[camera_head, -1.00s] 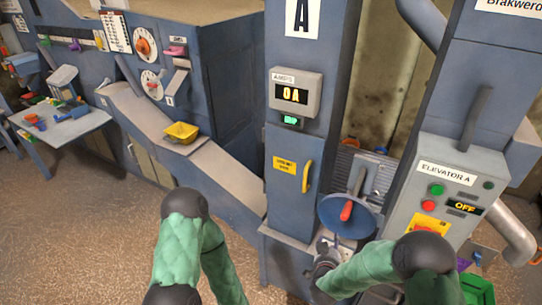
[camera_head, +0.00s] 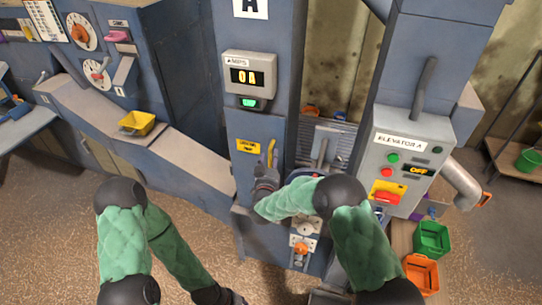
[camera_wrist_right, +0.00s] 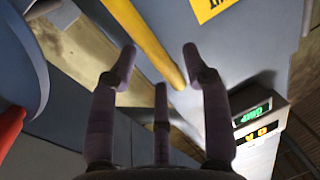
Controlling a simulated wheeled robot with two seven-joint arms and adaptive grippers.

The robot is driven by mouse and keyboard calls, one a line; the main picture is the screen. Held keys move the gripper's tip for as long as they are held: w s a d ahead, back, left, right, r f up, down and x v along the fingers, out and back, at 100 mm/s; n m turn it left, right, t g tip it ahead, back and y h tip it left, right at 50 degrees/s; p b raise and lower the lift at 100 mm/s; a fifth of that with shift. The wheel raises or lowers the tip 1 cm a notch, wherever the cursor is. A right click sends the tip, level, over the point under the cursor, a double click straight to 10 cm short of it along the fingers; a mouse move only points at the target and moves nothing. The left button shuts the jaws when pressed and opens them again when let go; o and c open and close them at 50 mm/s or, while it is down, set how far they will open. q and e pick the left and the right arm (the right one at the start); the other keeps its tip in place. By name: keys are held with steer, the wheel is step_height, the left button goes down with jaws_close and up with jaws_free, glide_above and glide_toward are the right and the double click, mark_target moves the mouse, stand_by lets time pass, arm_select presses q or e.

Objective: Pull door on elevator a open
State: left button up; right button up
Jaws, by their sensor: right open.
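The elevator A door (camera_head: 243,182) is a blue-grey panel low on the column marked A; it looks shut. Its yellow vertical handle (camera_head: 271,153) is on the right side, beside a yellow label (camera_head: 248,146). My right gripper (camera_head: 267,173) is at the handle's lower part and partly covers it. In the right wrist view, the fingers of my right gripper (camera_wrist_right: 159,55) are spread, and the yellow handle (camera_wrist_right: 145,40) crosses between the fingertips. I cannot tell whether they touch it.
An AMPS display (camera_head: 249,76) reading 0A is above the door. Right of my right gripper stands the ELEVATOR A control box (camera_head: 408,155), showing OFF. Green (camera_head: 432,238) and orange (camera_head: 421,272) bins sit at the lower right.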

steer(key=shift+w+d, duration=0.15)
steer(key=shift+w, duration=0.9)
jaws_close()
